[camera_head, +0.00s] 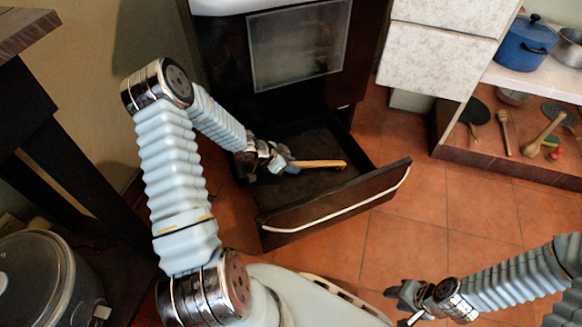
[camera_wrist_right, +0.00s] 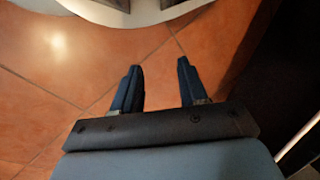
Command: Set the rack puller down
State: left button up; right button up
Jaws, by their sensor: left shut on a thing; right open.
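The rack puller (camera_head: 320,163) is a slim, light wooden stick. My left gripper (camera_head: 284,164) is shut on its left end, and the stick points to the right. In the head view it shows over the open drawer (camera_head: 343,203) below the oven; I cannot tell whether it touches the drawer floor. My right gripper (camera_head: 398,303) is low at the right, over the tiled floor. In the right wrist view its two fingers (camera_wrist_right: 160,88) are apart with nothing between them.
The oven (camera_head: 300,45) with its glass door stands behind the drawer. A low shelf (camera_head: 480,146) at the right holds spoons and pans, with a blue pot (camera_head: 525,46) above. A dark table is at the left. Tiled floor (camera_head: 410,245) is clear right of the drawer.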

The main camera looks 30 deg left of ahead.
pick_arm(q)
jog(key=shift+f, duration=0.1)
jog(key=shift+f, duration=0.15)
jog(key=o, duration=1.1)
jog(key=shift+c, duration=0.2)
jog(key=shift+s+a+r+p, duration=0.1)
jog(key=shift+s+r+p, duration=0.05)
jog(key=shift+r+p, duration=0.3)
jog(key=p+v, duration=0.4)
jog(key=v, duration=0.7)
